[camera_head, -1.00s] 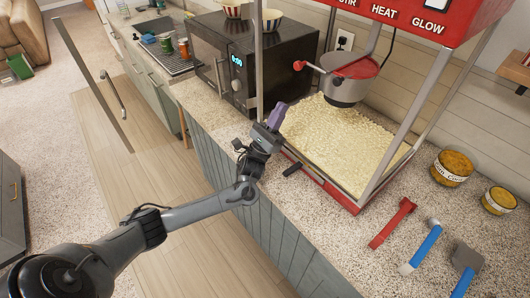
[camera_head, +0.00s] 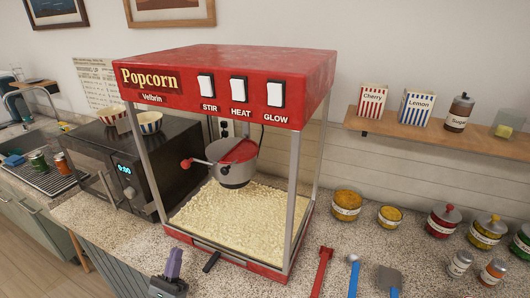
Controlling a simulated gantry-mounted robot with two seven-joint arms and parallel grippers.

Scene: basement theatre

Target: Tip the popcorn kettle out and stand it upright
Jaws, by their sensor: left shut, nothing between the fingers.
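The popcorn kettle (camera_head: 233,174) is a grey metal pot with a red lid. It hangs inside the red popcorn machine (camera_head: 212,75) and looks upright, with its handle and red knob (camera_head: 186,163) reaching out to the left. A thick bed of popcorn (camera_head: 240,217) covers the machine floor below it. My left gripper (camera_head: 174,262), with purple fingers, is shut and empty at the bottom edge, in front of the machine's lower left corner and well below the kettle. Most of my left arm is out of frame. My right gripper is not in view.
A black microwave (camera_head: 135,165) with two striped bowls stands left of the machine. Red, blue and grey-headed tools (camera_head: 322,270) lie on the counter at front right. Several jars (camera_head: 347,204) stand behind them. A wooden shelf (camera_head: 425,142) carries boxes and a bottle.

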